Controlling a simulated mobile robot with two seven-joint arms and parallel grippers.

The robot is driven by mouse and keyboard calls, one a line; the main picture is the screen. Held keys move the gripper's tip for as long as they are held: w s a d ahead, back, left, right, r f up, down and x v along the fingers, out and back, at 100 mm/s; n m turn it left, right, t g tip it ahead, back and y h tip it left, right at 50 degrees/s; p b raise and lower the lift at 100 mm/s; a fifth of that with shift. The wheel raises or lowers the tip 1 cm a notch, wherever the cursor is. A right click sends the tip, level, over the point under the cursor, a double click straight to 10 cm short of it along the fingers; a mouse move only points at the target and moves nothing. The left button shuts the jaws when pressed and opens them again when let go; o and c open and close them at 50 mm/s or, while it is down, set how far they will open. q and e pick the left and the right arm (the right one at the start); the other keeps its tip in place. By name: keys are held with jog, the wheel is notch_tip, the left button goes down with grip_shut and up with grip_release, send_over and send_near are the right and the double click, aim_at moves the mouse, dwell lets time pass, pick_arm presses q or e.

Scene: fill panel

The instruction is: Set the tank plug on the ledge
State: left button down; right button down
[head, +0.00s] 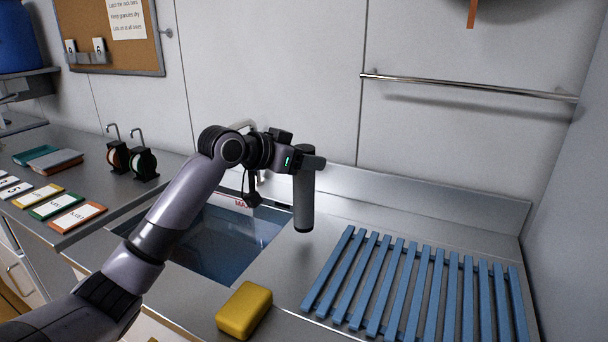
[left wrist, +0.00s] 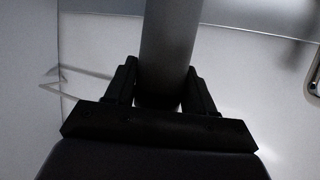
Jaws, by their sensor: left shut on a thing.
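The tank plug (head: 304,205), a dark grey upright cylinder, hangs from my left gripper (head: 308,163). In the left wrist view the plug (left wrist: 168,45) stands between the two black fingers (left wrist: 163,85), which are shut on it. The plug is above the steel worktop, just right of the sunken tank (head: 222,250). The tank holds bluish water and has a label with red letters at its back edge, partly hidden by my arm. A raised steel ledge (head: 420,195) runs along the wall behind the worktop. My right gripper is not in view.
A blue slatted rack (head: 415,290) covers the right of the worktop. A yellow sponge-like block (head: 244,310) lies at the front. A metal rail (head: 465,86) crosses the wall. A tap is partly hidden behind my arm.

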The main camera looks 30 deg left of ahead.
aim_at(304, 174)
pick_arm(q)
jog(key=shift+f, duration=1.65)
jog(key=shift+f, duration=0.2)
jog(key=shift+c, duration=1.9)
grip_release()
jog(key=shift+r, duration=0.1)
